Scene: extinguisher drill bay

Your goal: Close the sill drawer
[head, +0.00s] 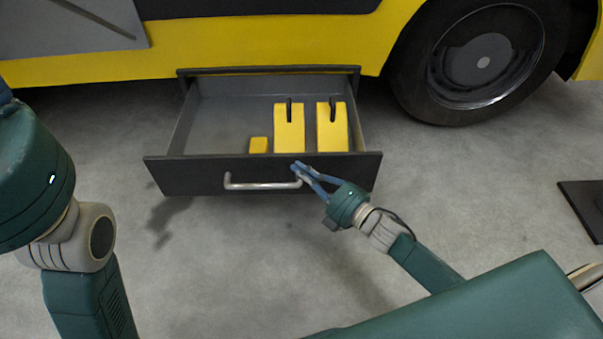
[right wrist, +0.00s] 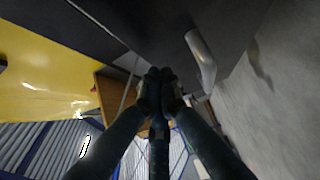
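The sill drawer stands pulled out below the yellow vehicle body, with its dark front panel (head: 200,176) facing me. A silver bar handle (head: 262,185) runs along the front, and it also shows in the right wrist view (right wrist: 203,60). My right gripper (head: 298,168) is at the right end of the handle, close to the drawer front. Its fingertips (right wrist: 160,80) are together with nothing visible between them, and the handle is beside them. I cannot tell whether the tips touch the panel. My left arm shows at the left, but its gripper is out of view.
Inside the drawer are two yellow wedge-like blocks (head: 289,130) (head: 332,130) with dark slots and a small yellow block (head: 258,145). A large wheel (head: 480,60) stands right of the drawer. A dark flat object (head: 585,208) lies at the right edge. The floor before the drawer is clear.

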